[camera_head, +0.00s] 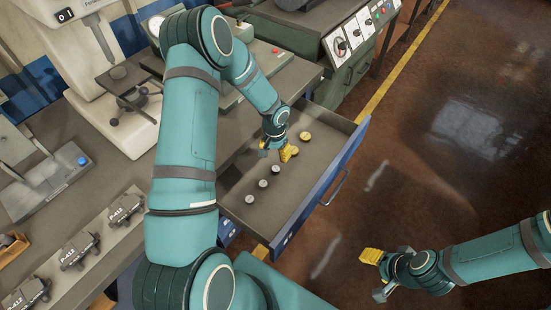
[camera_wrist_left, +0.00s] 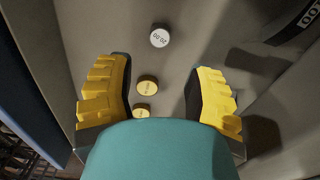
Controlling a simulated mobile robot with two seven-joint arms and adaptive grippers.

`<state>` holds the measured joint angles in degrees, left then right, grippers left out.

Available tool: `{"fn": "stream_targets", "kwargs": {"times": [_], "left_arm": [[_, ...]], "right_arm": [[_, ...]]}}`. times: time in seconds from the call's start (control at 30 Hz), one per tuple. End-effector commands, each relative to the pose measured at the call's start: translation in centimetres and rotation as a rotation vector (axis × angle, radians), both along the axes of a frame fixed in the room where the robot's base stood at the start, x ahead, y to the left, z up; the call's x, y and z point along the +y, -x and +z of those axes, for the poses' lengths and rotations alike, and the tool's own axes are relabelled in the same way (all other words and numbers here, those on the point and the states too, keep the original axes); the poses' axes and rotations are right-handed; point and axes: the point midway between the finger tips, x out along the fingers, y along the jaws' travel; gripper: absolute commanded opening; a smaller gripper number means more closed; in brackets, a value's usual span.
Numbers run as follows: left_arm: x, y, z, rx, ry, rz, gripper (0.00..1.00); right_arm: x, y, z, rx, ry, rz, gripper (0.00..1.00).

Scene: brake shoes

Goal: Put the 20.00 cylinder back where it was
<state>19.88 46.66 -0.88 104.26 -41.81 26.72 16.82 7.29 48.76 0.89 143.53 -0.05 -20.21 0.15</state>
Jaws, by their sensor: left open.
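The 20.00 cylinder (camera_wrist_left: 160,37) is a short, silver-white disc whose label reads 20.00 in the left wrist view. It stands in the open drawer, and seems to be the silver cylinder (camera_head: 276,169) nearest the gold ones in the head view. My left gripper (camera_head: 282,152) is over the drawer. In the left wrist view its yellow fingers (camera_wrist_left: 160,98) are wide apart with nothing held. A gold cylinder (camera_wrist_left: 147,85) and another gold one (camera_wrist_left: 142,112) show between them, with the 20.00 cylinder beyond the fingertips. My right gripper (camera_head: 376,275) is open and empty above the floor.
The grey drawer (camera_head: 235,213) with a blue front also holds two more silver cylinders (camera_head: 263,184) in a row with the others. The workbench (camera_head: 115,185) at left carries P-412 parts (camera_head: 78,250) and a testing machine (camera_head: 95,80). Open floor lies right.

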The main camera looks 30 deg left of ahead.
Motion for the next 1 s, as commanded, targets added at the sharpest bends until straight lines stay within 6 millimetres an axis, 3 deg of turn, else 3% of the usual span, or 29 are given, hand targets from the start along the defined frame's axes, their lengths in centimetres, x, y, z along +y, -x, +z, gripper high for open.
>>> {"fn": "stream_targets", "kwargs": {"times": [0.2, 0.8, 1.0], "left_arm": [[0.0, 0.0, 2.0, 0.000, 0.000, -0.002, 0.53], [0.0, 0.0, 2.2, 0.000, 0.000, -0.001, 0.53], [0.0, 0.0, 5.4, 0.000, 0.000, -0.001, 0.53]], "right_arm": [[0.0, 0.1, 0.4, 0.003, 0.000, 0.001, 0.57], [0.0, 0.1, 0.5, 0.002, 0.000, 0.001, 0.57], [-0.1, -0.3, 3.7, -0.007, 0.001, -0.008, 0.57]]}}
